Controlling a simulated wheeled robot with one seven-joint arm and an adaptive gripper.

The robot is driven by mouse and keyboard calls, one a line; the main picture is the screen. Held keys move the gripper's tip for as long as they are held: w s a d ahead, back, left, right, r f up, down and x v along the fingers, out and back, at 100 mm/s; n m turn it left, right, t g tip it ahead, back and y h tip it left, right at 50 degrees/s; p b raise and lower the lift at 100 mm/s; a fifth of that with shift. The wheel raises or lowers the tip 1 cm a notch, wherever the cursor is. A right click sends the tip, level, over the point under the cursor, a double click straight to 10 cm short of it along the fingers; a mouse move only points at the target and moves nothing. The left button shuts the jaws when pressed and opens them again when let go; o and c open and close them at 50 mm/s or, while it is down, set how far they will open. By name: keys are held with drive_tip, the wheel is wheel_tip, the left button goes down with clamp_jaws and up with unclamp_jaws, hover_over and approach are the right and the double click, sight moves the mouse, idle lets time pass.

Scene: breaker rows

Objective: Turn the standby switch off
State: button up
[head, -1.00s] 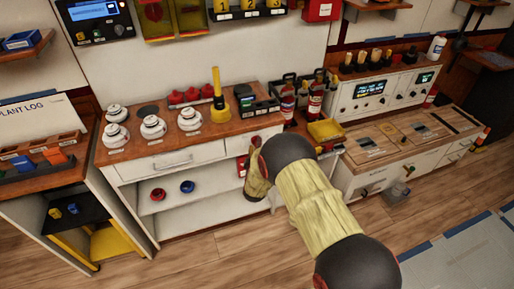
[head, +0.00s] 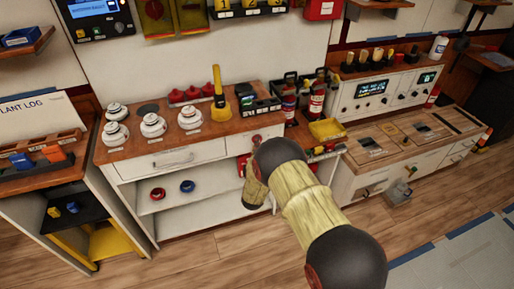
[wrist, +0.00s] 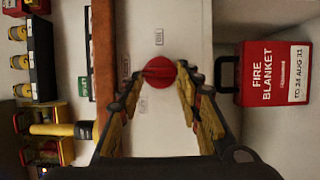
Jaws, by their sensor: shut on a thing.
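A round red knob (wrist: 160,72) on a white cabinet front, taken as the standby switch, sits between my gripper's fingertips (wrist: 159,82) in the wrist view. It has a raised bar across its middle. Small label plates lie around it, with text too small to read. My gripper is shut on the knob, one yellow-padded finger on each side. In the head view a small red spot (head: 256,138) shows on the cabinet front below the worktop edge, next to my arm. My fingers are mostly hidden there by my own arm.
A red fire blanket box (wrist: 272,73) hangs below the knob, at the right in the wrist view. The wooden worktop edge (wrist: 104,60) runs close above it.

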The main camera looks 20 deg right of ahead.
drive_tip(key=shift+a, duration=0.1)
drive_tip(key=o, duration=1.2)
drive_tip(key=shift+c, duration=0.2)
drive_tip(key=shift+s, duration=0.1)
drive_tip(key=v, duration=1.1)
drive_tip(key=shift+s, duration=0.4)
drive_tip(key=shift+a+f, duration=0.1)
